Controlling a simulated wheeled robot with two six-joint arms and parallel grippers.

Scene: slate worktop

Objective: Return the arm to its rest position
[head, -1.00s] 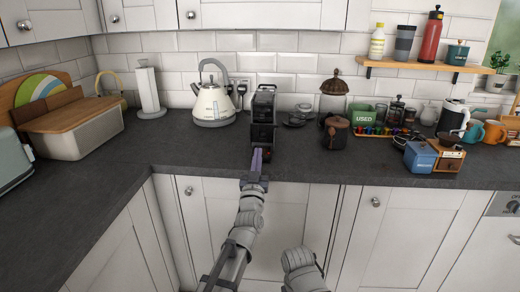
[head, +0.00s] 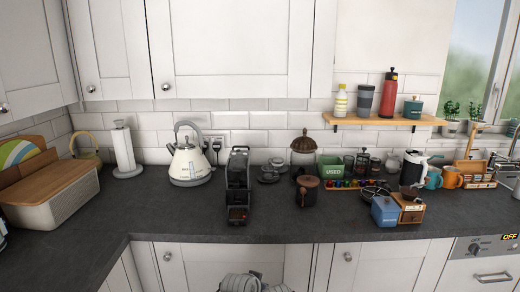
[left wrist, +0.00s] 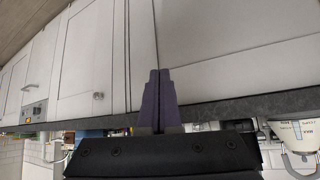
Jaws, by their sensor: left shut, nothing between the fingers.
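My left gripper (left wrist: 158,100) shows in the left wrist view with its two purple fingers together and nothing between them. It faces the white cabinet doors (left wrist: 195,50), and that picture is upside down. In the head view the left gripper is out of view. Only a grey rounded part of my own arm shows at the bottom edge. My right gripper is in neither view. The black coffee machine (head: 238,180) stands upright on the slate worktop (head: 150,215), with no gripper at it.
A cream kettle (head: 188,163) and a bread bin (head: 55,195) stand to the left. The worktop's front strip is mostly clear.

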